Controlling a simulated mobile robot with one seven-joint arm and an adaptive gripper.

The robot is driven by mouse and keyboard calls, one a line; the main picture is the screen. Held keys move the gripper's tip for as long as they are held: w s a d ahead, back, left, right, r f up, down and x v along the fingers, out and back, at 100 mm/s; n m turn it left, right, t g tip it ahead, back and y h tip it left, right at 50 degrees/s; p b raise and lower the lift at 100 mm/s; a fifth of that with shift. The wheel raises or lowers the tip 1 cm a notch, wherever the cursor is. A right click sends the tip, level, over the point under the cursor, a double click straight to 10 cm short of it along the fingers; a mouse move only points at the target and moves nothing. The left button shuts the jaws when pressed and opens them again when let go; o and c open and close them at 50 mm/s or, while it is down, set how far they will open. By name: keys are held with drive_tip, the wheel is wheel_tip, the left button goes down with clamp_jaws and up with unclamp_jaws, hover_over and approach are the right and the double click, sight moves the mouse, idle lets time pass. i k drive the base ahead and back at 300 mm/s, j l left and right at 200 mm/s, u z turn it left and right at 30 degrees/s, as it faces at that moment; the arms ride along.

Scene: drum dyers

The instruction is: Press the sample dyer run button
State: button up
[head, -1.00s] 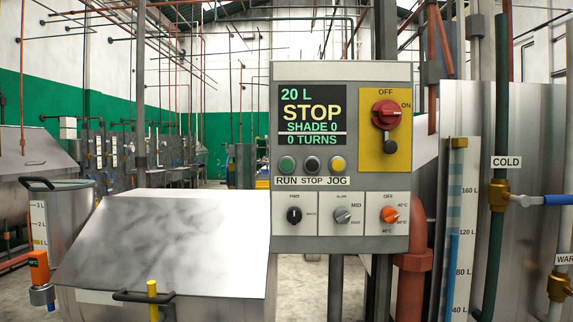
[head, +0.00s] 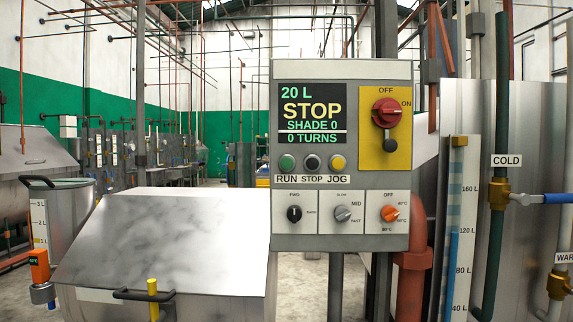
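The sample dyer's control panel (head: 375,167) is a grey box on posts in the middle of the head view. Its green run button (head: 287,162) is at the left of a row of three, above the label RUN. Beside it are the dark stop button (head: 312,162) and the yellow jog button (head: 337,162). The display (head: 312,114) reads 20 L, STOP, SHADE 0, 0 TURNS. A red rotary switch (head: 386,113) sits on a yellow plate at the right. My gripper is not in view.
A steel machine with a sloped lid (head: 165,240) and a front handle (head: 143,296) stands left of the panel. A steel tank with a level gauge (head: 461,215) and a blue-handled cold valve (head: 520,198) stands right. Three small knobs line the panel's lower part.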

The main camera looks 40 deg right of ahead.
sight(286, 164)
drive_tip(key=i+z, duration=0.45)
drive_tip(key=i+j+z, duration=0.1)
drive_tip(key=z, duration=0.4)
drive_tip(key=i+j, duration=0.05)
drive_tip(key=i, duration=0.05)
